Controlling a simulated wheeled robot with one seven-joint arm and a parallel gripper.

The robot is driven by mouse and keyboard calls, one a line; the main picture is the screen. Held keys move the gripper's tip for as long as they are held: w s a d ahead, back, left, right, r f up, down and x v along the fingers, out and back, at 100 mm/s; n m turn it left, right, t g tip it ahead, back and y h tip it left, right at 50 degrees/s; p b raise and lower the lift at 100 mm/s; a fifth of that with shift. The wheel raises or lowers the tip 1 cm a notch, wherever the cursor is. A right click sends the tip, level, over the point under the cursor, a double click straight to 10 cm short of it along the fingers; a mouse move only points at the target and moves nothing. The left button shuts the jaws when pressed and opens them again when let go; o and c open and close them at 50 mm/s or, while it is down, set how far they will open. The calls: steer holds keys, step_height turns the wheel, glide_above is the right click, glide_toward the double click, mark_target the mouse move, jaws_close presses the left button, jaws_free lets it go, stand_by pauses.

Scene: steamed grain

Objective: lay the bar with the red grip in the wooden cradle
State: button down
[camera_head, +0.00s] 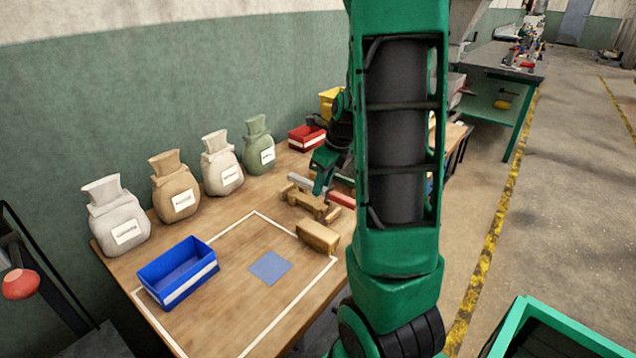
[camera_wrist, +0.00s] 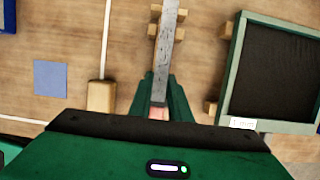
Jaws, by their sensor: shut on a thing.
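The bar shows its grey end (camera_head: 299,180) and its red grip (camera_head: 341,200) in the head view. My gripper (camera_head: 321,184) is shut on the bar between these parts. In the wrist view the grey bar (camera_wrist: 163,62) runs up from between my fingers (camera_wrist: 160,98), with a bit of reddish grip at its near end. The wooden cradle (camera_head: 307,205) stands on the table just below the bar in the head view. Parts of the cradle (camera_wrist: 180,34) show on both sides of the bar in the wrist view. I cannot tell whether bar and cradle touch.
A wooden block (camera_head: 318,236) lies in front of the cradle, near a blue square (camera_head: 270,267). A blue bin (camera_head: 178,272) stands left, and several sacks (camera_head: 176,187) line the wall. A green-framed dark screen (camera_wrist: 232,75) lies right in the wrist view.

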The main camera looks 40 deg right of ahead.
steer(key=shift+s+d+r, duration=0.1)
steer(key=shift+s, duration=0.05)
steer(key=shift+f, duration=0.25)
stand_by(0.4)
steer(key=shift+f, duration=0.65)
steer(key=shift+f, duration=0.25)
steer(key=shift+f, duration=0.4)
steer(key=c, duration=1.6)
jaws_free()
steer(key=shift+o, duration=0.2)
steer(key=shift+f, duration=0.1)
